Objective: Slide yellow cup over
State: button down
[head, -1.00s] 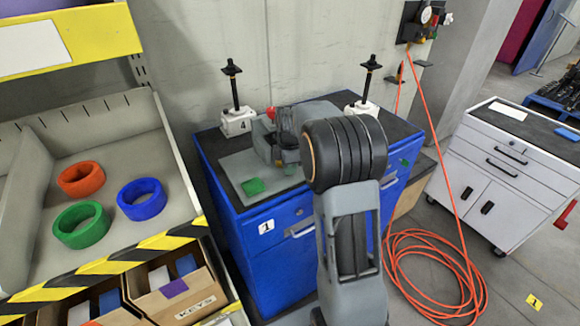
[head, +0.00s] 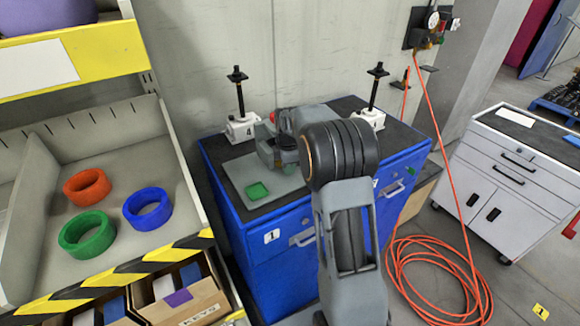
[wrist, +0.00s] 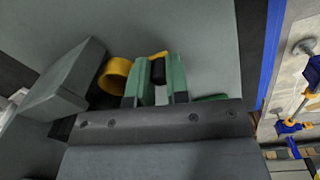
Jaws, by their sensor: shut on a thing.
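In the wrist view, a yellow cup (wrist: 116,75) lies beside the left finger of my gripper (wrist: 158,80), its round rim showing. My gripper's green fingers are shut on a dark cylindrical piece (wrist: 158,71) with a yellow strip at its far end. I cannot tell whether that strip belongs to the cup. In the head view my gripper (head: 280,152) is low over the grey mat (head: 239,177) on the blue cabinet, largely hidden by my arm. Two screw jacks, left (head: 241,127) and right (head: 371,115), stand upright at the back with white bases and dark screws.
A grey block (wrist: 66,78) is left of the cup in the wrist view. Shelving at left holds orange (head: 87,187), green (head: 87,235) and blue (head: 147,208) rings. An orange hose (head: 440,275) coils on the floor.

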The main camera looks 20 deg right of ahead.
jog(key=c, duration=1)
grip_release()
jog(key=shift+w, duration=0.1)
jog(key=shift+r, duration=0.1)
jog(key=r, duration=0.4)
jog(key=r+b, duration=0.1)
jog(key=r, duration=0.4)
jog(key=s+r, duration=0.1)
jog(key=r, duration=0.3)
jog(key=shift+r, duration=0.3)
jog(key=shift+w, duration=0.1)
